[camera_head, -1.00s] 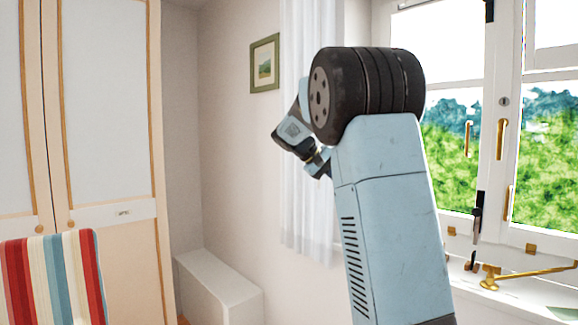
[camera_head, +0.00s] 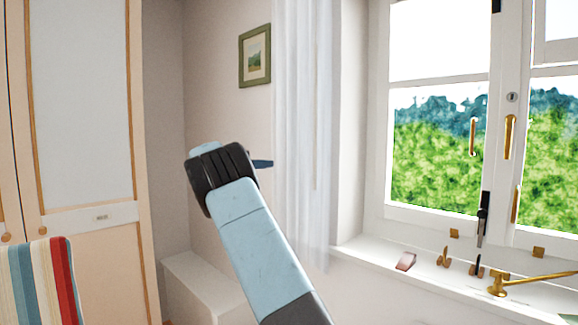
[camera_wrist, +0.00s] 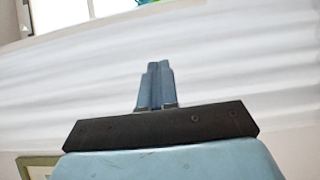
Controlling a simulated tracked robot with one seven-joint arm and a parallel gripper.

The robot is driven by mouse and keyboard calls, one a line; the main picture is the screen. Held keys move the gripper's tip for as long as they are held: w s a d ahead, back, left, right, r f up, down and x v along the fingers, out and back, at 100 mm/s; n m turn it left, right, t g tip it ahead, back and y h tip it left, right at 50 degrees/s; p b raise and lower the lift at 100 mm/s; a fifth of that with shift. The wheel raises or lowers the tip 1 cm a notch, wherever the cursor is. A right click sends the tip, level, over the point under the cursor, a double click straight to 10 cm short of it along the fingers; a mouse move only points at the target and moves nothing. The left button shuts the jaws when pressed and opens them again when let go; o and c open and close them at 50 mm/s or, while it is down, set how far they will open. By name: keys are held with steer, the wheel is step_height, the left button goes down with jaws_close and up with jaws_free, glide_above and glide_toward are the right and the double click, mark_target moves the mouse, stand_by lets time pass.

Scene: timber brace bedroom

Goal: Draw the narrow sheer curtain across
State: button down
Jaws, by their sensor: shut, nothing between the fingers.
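The narrow sheer curtain (camera_head: 303,130) hangs in white folds at the left side of the window, bunched beside the wall corner. The window panes are uncovered. In the wrist view the curtain (camera_wrist: 225,75) fills most of the picture as pale folds running sideways. My gripper (camera_wrist: 158,72) is shut and empty, with its blue fingers together in front of the curtain. I cannot tell whether the fingertips touch the cloth. In the head view my arm hides most of the gripper; a dark blue tip (camera_head: 262,163) shows by the curtain's left edge.
The window (camera_head: 440,110) has brass handles and a sill (camera_head: 375,258) with small brass fittings. A framed picture (camera_head: 255,55) hangs left of the curtain. A low white box (camera_head: 195,285), a wardrobe (camera_head: 80,110) and a striped chair (camera_head: 45,285) stand at left.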

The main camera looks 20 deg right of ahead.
steer(key=s+d, duration=0.6)
steer(key=d, duration=0.5)
steer(key=shift+d, duration=0.4)
